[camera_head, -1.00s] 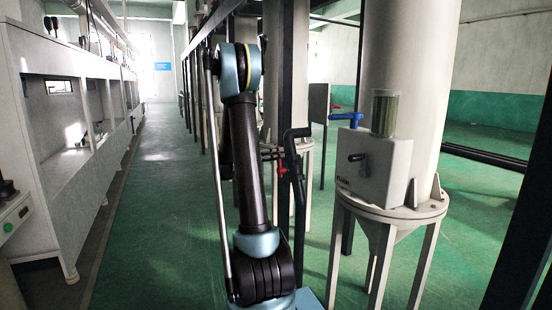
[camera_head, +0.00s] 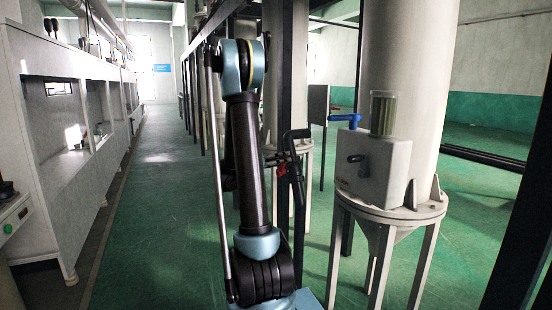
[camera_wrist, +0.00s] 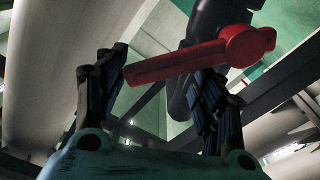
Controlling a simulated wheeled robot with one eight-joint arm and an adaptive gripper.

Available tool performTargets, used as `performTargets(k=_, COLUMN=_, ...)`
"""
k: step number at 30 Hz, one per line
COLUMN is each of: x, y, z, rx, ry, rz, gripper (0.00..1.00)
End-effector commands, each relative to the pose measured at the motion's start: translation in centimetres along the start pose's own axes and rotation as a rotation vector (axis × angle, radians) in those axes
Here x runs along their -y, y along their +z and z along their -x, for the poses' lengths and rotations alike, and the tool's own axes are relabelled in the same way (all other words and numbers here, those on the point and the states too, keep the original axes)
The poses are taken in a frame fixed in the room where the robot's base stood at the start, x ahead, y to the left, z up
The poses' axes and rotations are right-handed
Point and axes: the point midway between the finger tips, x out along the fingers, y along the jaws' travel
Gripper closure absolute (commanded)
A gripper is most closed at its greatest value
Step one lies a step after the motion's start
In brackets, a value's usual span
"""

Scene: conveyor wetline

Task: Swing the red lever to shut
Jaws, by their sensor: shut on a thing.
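The red lever (camera_wrist: 180,63) lies across the wrist view, sloping up from left to right. Its round hub (camera_wrist: 249,46) sits at the right on a dark valve body (camera_wrist: 212,18). My gripper (camera_wrist: 160,76) is shut on the lever, with one dark finger at its left end and the other under its right part. The exact contact at the fingertips is hard to see in the dim light. In the head view only a small red patch (camera_head: 281,168) shows beside the black pipe (camera_head: 295,180); my arm hides most of the gripper there.
A large pale tank (camera_head: 405,60) on a legged stand (camera_head: 385,213) is at the right, with a grey box (camera_head: 370,165) and a blue-handled valve (camera_head: 346,119). A dark post stands just behind my arm. White benches (camera_head: 60,190) line the left, with a clear green aisle between.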

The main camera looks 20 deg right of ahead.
Motion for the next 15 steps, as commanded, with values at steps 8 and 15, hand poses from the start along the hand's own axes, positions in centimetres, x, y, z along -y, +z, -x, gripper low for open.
performTargets(k=8, x=-1.8, y=3.8, z=0.3, rx=0.070, ry=0.011, rz=0.026, gripper=0.55)
performTargets(k=15, x=-1.5, y=3.7, z=1.8, rx=0.067, ry=0.004, rz=0.026, gripper=0.61)
